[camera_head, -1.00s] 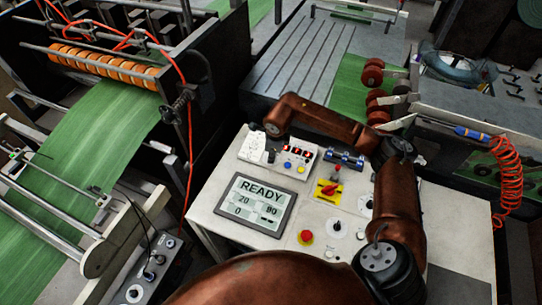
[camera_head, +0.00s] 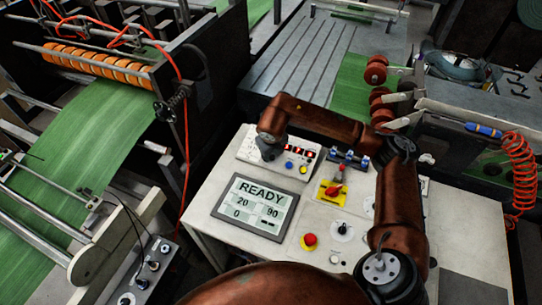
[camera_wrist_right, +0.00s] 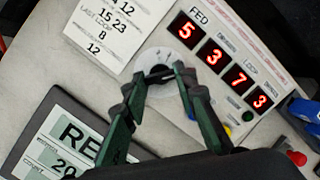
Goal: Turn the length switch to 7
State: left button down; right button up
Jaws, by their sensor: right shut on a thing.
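A round pale dial (camera_wrist_right: 165,88) with a dark switch knob (camera_wrist_right: 159,72) sits on the white control box (camera_head: 246,147), beside the red number displays. Its scale and label are mostly hidden by my fingers, so I cannot read its setting or confirm that it says length. My right gripper (camera_wrist_right: 158,80) points down and is shut on the knob, one finger on each side. In the head view my right gripper (camera_head: 269,148) covers the knob. My left gripper is not in view.
Red displays (camera_wrist_right: 220,60) read 5, 3, 7, 3. A printed card (camera_wrist_right: 115,30) lies beside the dial. The READY screen (camera_head: 256,206), a red-on-yellow switch (camera_head: 333,190), a red emergency button (camera_head: 309,240) and a blue-ended part (camera_head: 348,157) are nearby on the table.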

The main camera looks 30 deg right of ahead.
jog(key=shift+m+b, duration=0.35)
jog(key=shift+m, duration=0.55)
jog(key=o, duration=1.2)
jog(key=shift+c, duration=0.2)
jog(key=v, duration=1.2)
jog(key=shift+a, duration=0.3)
